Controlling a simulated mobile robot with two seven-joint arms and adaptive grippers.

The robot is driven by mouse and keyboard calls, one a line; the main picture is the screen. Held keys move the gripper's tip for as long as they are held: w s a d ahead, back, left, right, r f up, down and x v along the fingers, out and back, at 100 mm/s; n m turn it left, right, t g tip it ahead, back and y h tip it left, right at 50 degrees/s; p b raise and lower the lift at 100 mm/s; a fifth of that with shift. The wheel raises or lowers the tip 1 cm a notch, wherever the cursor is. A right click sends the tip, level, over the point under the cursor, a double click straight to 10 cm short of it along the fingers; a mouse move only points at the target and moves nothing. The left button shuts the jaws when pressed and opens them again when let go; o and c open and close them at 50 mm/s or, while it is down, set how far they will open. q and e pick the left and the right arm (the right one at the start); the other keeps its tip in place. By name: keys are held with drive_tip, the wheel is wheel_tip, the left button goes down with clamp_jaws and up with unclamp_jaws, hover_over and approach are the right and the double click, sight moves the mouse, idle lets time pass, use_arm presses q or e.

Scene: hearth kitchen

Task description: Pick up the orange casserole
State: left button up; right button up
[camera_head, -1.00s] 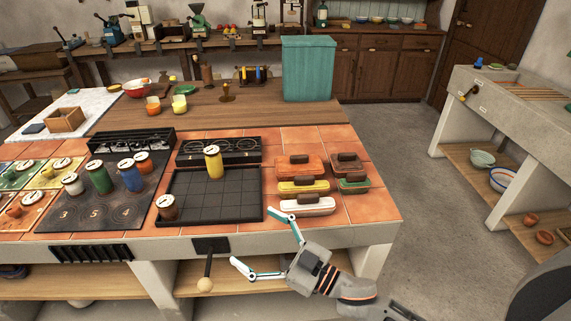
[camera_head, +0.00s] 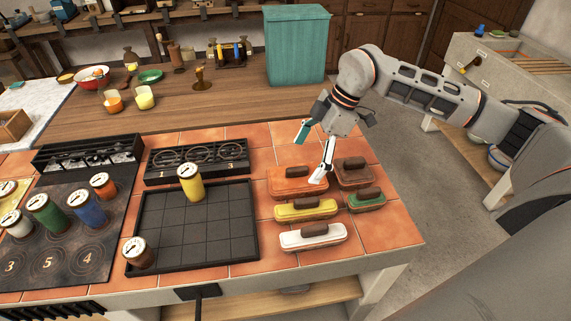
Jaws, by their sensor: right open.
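The orange casserole (camera_head: 285,184) is a lidded oblong dish with a brown handle, on the terracotta tiles in the back left of a cluster of casseroles. My right gripper (camera_head: 308,160) is open and empty just above and behind it. One fingertip overlaps the right part of the orange casserole in the picture; I cannot tell whether it touches. The other finger is over the tiles behind it. My left gripper is not in view.
A brown casserole (camera_head: 353,175) stands close to the right, with yellow (camera_head: 290,212), green (camera_head: 366,204) and white (camera_head: 313,240) ones in front. A black gridded tray (camera_head: 200,230) lies to the left. A teal bin (camera_head: 297,45) stands behind on the wooden counter.

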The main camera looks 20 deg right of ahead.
sight(300, 167)
drive_tip(key=shift+w+d, duration=0.5)
drive_tip(key=shift+w+f, duration=0.2)
drive_tip(key=shift+f, duration=0.05)
drive_tip(key=shift+s+a+f, duration=0.1)
drive_tip(key=shift+a+f, duration=0.15)
drive_tip(key=shift+f, duration=0.2)
drive_tip(key=shift+s+a+f, duration=0.1)
drive_tip(key=shift+a+f, duration=0.1)
drive_tip(key=shift+f, duration=0.25)
drive_tip(key=x, duration=0.5)
drive_tip(key=shift+w+d, duration=0.1)
drive_tip(key=shift+w, duration=0.2)
drive_tip(key=c, duration=1.6)
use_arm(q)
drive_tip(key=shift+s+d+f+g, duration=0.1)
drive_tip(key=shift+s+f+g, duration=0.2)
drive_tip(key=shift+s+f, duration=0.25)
use_arm(e)
drive_tip(key=shift+r, duration=0.1)
drive_tip(key=shift+c, duration=1)
